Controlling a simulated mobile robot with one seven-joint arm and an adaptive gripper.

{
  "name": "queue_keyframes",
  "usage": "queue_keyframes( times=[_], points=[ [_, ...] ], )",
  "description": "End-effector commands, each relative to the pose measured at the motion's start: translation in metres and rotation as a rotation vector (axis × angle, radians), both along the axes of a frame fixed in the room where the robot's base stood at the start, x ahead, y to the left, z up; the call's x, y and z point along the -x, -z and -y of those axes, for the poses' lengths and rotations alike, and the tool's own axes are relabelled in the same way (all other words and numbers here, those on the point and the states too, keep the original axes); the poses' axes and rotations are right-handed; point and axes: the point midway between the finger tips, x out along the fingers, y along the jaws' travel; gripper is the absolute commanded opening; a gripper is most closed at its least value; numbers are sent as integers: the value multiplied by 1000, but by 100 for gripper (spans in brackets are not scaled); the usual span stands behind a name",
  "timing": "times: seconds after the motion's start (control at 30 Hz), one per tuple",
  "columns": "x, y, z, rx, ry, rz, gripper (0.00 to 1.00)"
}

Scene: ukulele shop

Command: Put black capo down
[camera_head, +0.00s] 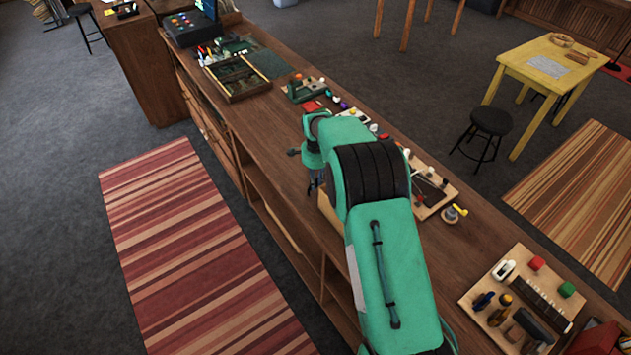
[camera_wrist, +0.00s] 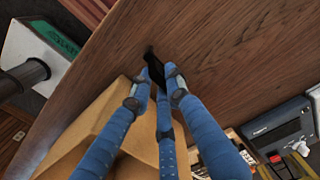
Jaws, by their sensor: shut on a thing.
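The black capo (camera_wrist: 152,66) is a small dark piece between my blue fingertips in the wrist view. My gripper (camera_wrist: 155,86) is shut on it, and the fingers cover part of it. The capo is over the brown wooden counter top (camera_wrist: 220,50); I cannot tell whether it touches the wood. In the head view my gripper (camera_head: 315,186) hangs at the counter's left edge, mostly hidden by my green arm. The capo cannot be made out there.
A tan box (camera_wrist: 112,118) lies beside and under my fingers. A dark device (camera_wrist: 275,128) stands at the right of the wrist view. In the head view, a dark wooden tray (camera_head: 237,78) is farther along the counter, and a tool board (camera_head: 480,290) is nearer.

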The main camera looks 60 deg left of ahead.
Motion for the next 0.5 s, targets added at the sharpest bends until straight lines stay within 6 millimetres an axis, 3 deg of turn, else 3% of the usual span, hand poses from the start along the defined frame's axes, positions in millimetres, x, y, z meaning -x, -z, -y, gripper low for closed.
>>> queue_keyframes(
  times=[0.2, 0.23, 0.3, 0.5],
  points=[
    [0, 4, 0, 0, 0, 0, 0],
    [0, 4, 0, 0, 0, 0, 18],
    [0, 3, 0, 0, 0, 0, 32],
    [0, 3, 0, 0, 0, 0, 35]
  ],
)
